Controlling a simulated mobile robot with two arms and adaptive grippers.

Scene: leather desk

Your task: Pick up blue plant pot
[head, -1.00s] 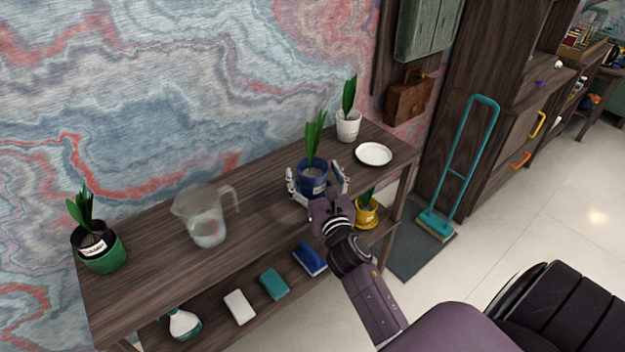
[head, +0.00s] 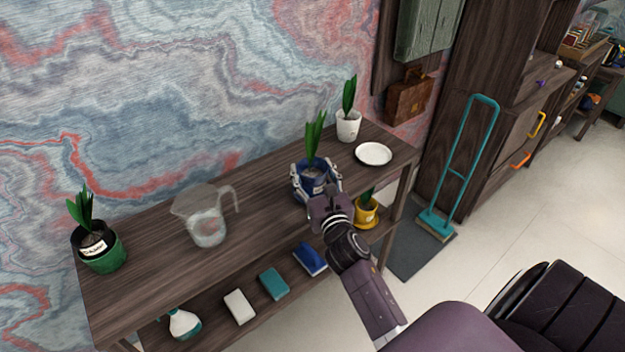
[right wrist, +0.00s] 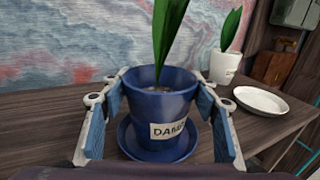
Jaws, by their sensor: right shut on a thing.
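The blue plant pot (head: 312,177) stands upright on the top of the wooden shelf table, with a green leafy plant in it. In the right wrist view the blue pot (right wrist: 162,112) carries a label reading "DAM…" and stands in a blue saucer (right wrist: 130,143). My right gripper (head: 316,183) is shut on the pot, with one finger on each side; in the right wrist view its fingers (right wrist: 162,115) flank the pot. A sliver of space seems to show beside the fingers there. The left gripper is not in view.
A white pot (head: 348,126) and a white plate (head: 373,154) stand to the right on the tabletop (head: 258,197). A clear jug (head: 205,222) and a green pot (head: 102,250) stand to the left. A yellow pot (head: 366,214) sits below. The wall is close behind.

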